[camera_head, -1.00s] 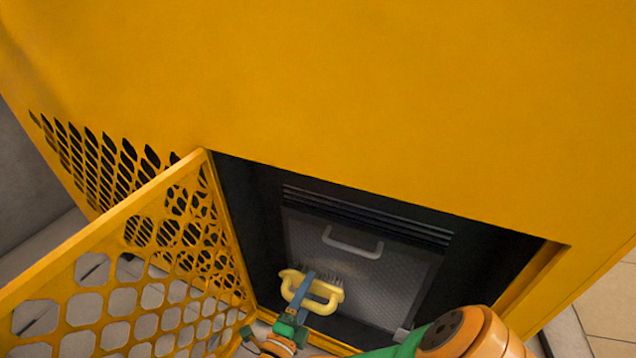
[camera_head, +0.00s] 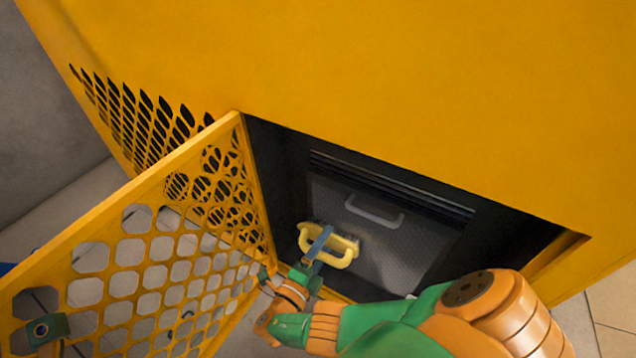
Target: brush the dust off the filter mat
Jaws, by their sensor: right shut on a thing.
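The filter mat (camera_head: 400,255) is a grey, fine-textured panel with a light grey handle, set in the dark opening of the yellow housing. A brush with a yellow loop-shaped grip (camera_head: 343,257) lies over the mat's lower left part. My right gripper (camera_head: 319,243) comes from below and is shut on the brush's grip. Dust is hard to make out. A green part of my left gripper (camera_head: 48,329) shows at the lower left by the open door; its fingertips cannot be made out.
A yellow perforated door (camera_head: 150,187) stands open on the left of the opening, close to my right gripper. Dark slats (camera_head: 390,187) run above the mat. The opening's yellow right edge (camera_head: 560,262) is beyond my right arm. Tiled floor shows at far right.

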